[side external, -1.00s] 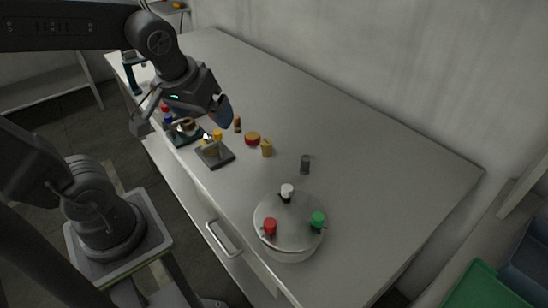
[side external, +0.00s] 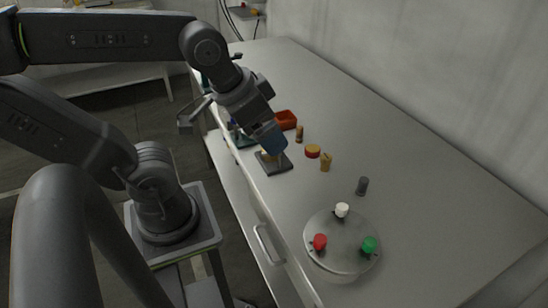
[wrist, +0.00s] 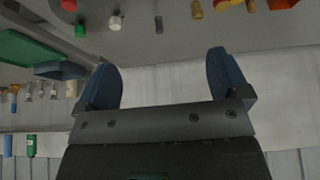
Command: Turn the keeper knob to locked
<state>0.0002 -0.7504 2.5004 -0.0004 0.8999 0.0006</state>
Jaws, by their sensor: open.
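A round grey tank (side external: 338,262) with a flat lid stands at the table's near end in the side view. Its lid carries a white knob (side external: 342,209), a red knob (side external: 320,241) and a green knob (side external: 369,244). A dark square plate (side external: 283,168) with a yellowish part (side external: 266,156) sits at the table's left edge. I cannot tell which part is the keeper knob. My gripper (side external: 272,138), with blue fingertips, is above the plate and partly hides it. The wrist view shows the gripper (wrist: 163,82) open, with nothing between its fingers.
Between plate and tank stand a red-and-yellow disc (side external: 312,151), a yellow piece (side external: 326,162) and a grey cylinder (side external: 362,186). A brown piece (side external: 299,134) and a red tray (side external: 286,120) lie beyond my gripper. The table's right side is clear.

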